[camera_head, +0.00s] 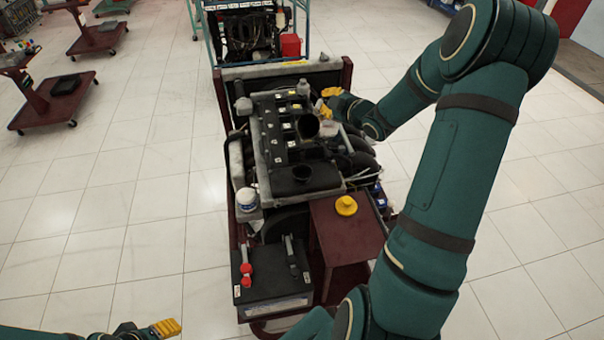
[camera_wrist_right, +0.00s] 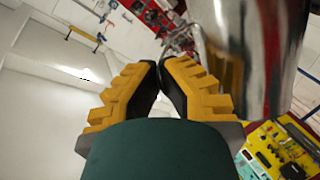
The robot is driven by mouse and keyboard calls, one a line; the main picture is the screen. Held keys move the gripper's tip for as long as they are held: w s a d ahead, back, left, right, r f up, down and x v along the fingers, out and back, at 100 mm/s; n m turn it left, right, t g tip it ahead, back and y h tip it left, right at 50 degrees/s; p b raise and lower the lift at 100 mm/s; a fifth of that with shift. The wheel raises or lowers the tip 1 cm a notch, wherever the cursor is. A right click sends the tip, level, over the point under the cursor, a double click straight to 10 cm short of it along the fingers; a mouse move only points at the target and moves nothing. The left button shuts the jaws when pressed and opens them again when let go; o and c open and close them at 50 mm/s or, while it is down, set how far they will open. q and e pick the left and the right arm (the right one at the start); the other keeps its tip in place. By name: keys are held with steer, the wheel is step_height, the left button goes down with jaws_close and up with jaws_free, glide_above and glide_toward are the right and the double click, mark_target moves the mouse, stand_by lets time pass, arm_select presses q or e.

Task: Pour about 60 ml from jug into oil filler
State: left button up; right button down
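The shiny metal jug (camera_wrist_right: 262,50) fills the upper right of the right wrist view. In the head view its dark mouth (camera_head: 307,126) seems to show above the engine. My right gripper (camera_wrist_right: 158,85) has its yellow fingers close together beside the jug, apparently on its handle, which is mostly hidden. In the head view my right gripper (camera_head: 328,100) is over the engine's far right side. The oil filler seems to be the dark round opening (camera_head: 303,174) at the engine's near end, nearer me than the jug. My left gripper (camera_head: 166,327) is at the lower left, partly seen.
A yellow cap (camera_head: 346,205) lies on the dark red shelf (camera_head: 345,240) right of the engine (camera_head: 280,140). A black battery (camera_head: 270,280) stands at the near end. A white-capped reservoir (camera_head: 247,198) is at the left. Open tiled floor lies to the left.

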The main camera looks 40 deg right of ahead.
steer(key=shift+s+a+n+b, duration=0.1)
steer(key=shift+a+n+b, duration=0.25)
steer(key=shift+b, duration=0.65)
steer(key=shift+a+h+b, duration=0.15)
steer(key=shift+h+b, duration=0.15)
steer(key=shift+a+n+b, duration=0.1)
steer(key=shift+n+b, duration=0.15)
steer(key=shift+b, duration=0.05)
steer(key=shift+t, duration=0.3)
steer(key=shift+d, duration=0.25)
steer(key=shift+d, duration=0.25)
steer(key=shift+b, duration=0.35)
steer(key=shift+a, duration=0.2)
